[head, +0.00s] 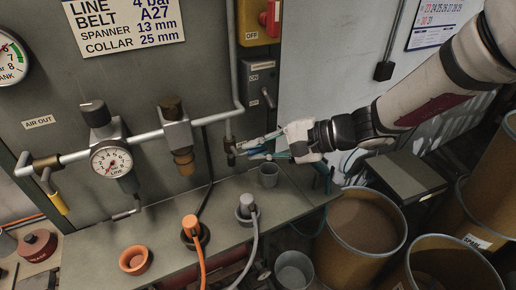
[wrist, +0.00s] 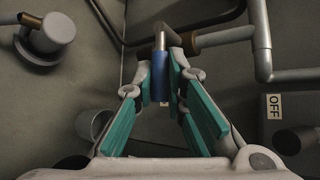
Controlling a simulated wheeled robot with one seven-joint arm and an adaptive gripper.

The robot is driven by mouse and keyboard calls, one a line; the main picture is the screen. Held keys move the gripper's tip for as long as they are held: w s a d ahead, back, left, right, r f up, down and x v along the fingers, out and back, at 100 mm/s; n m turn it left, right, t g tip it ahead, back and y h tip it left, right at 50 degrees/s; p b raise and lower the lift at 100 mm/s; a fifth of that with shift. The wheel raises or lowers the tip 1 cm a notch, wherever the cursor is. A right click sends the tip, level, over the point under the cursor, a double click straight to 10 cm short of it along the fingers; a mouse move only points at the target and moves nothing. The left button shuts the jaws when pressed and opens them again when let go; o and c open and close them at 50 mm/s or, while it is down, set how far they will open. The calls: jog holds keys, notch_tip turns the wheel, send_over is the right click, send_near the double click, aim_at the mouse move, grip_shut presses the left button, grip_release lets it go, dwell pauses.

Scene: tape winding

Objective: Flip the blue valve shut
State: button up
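The blue valve handle (wrist: 160,74) hangs down below a brass fitting on the pipe in the wrist view. In the head view, the brass valve body (head: 230,148) sits at the foot of the vertical pipe, and the blue handle is partly hidden by the fingers. My gripper (head: 256,147) reaches in from the right. Its teal finger pads lie on either side of the handle in the wrist view (wrist: 160,80), close against it at their tips. The gripper looks shut on the handle.
A grey cup (head: 268,175) stands on the ledge just below my gripper. A grey switch box (head: 259,83) with a lever is above it. A round gauge (head: 111,161) and a yellow-handled valve (head: 58,203) are to the left. Brown drums (head: 359,225) stand at the right.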

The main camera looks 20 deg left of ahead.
jog(key=o, duration=0.3)
jog(key=v, duration=1.2)
jog(key=shift+s, duration=0.1)
jog(key=s+d+r+n+t+h, duration=0.1)
jog(key=s+d+h, duration=0.3)
jog(key=d, duration=0.5)
jog(key=s+d+r+n+t+h, duration=0.1)
jog(key=s+d+r+t+h, duration=0.1)
jog(key=s+d, duration=0.6)
jog(key=s+d+r+n+t+h, duration=0.1)
jog(key=s+d+r+t+h, duration=0.1)
jog(key=s+d+h, duration=0.4)
jog(key=shift+d+r+t+h, duration=0.1)
jog(key=shift+d+t+h, duration=0.25)
jog(key=shift+d, duration=0.55)
jog(key=shift+d+r+t+h, duration=0.15)
jog(key=shift+d+t, duration=0.3)
jog(key=shift+d, duration=0.45)
